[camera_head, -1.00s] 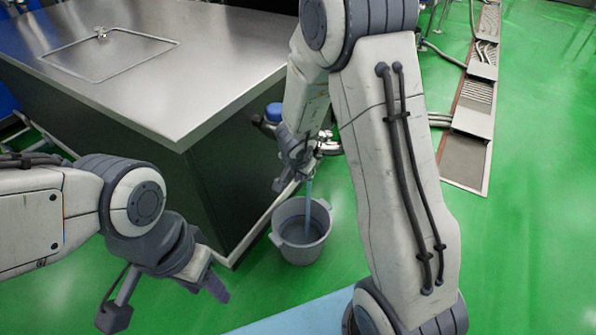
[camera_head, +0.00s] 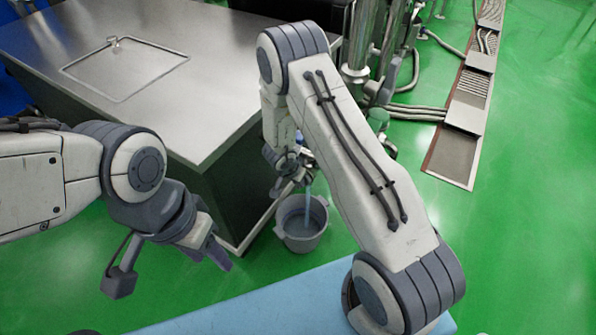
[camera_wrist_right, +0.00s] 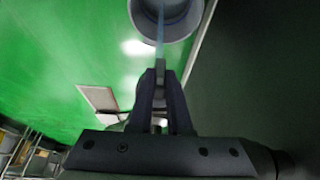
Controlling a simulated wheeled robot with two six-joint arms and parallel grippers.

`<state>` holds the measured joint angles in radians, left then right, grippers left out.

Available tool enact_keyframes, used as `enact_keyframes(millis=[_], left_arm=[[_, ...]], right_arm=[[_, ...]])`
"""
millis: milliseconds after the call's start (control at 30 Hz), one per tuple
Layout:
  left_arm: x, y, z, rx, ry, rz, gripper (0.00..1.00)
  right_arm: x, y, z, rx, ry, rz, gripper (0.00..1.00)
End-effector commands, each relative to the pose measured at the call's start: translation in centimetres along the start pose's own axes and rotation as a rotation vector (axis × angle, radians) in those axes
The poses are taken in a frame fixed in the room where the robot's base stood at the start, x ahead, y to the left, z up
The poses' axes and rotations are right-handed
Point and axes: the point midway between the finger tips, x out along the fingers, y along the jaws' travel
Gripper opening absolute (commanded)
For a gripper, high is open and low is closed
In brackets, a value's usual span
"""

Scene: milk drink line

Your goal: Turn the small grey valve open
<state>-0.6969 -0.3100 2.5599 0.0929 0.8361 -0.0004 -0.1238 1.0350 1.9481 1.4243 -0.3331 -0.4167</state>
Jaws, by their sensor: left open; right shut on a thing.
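My right gripper (camera_head: 284,164) is low beside the counter's end, above a grey bucket (camera_head: 302,244). In the right wrist view its fingers (camera_wrist_right: 160,80) are closed on a small grey piece (camera_wrist_right: 160,65), which looks like the valve's handle. The fingers hide most of it, so I cannot tell how far it is turned. A pale blue streak, which looks like liquid, runs from near the gripper down into the bucket; it also shows in the right wrist view. My left gripper (camera_head: 218,256) is open and empty over the floor at the left, apart from the valve and bucket.
A steel counter (camera_head: 200,80) with a dark side fills the upper left, its corner close to my right arm. Steel pipework (camera_head: 358,50) stands behind that arm. A floor drain channel (camera_head: 455,150) runs at the right. The green floor (camera_head: 520,240) on the right is clear.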

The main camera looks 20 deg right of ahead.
Motion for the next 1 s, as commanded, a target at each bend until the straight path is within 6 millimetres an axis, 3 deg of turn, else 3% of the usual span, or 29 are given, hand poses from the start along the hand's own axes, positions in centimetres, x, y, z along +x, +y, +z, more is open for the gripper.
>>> enact_keyframes(millis=[33,133,533,567,600,1000], left_arm=[[-1.26,0.09,-0.06,0.0,0.0,0.0,0.5],[-1.84,0.13,-0.09,0.0,0.0,0.0,0.5],[-1.84,0.13,-0.09,0.0,0.0,0.0,0.5],[-1.84,0.13,-0.09,0.0,0.0,0.0,0.5],[-1.84,0.13,-0.09,0.0,0.0,0.0,0.5],[-2.13,0.15,-0.11,0.0,0.0,0.0,0.5]], right_arm=[[-0.69,-0.38,-0.49,-0.003,0.008,-0.001,0.0],[-0.48,-0.36,-0.38,-0.006,0.01,0.007,0.0],[-0.14,-0.32,-0.2,-0.009,0.01,0.011,0.0],[-0.14,-0.33,-0.2,-0.009,0.01,0.011,0.28],[-0.14,-0.32,-0.19,-0.009,0.01,0.011,0.43],[-0.64,-0.14,-0.09,-0.009,0.006,0.014,0.46]])
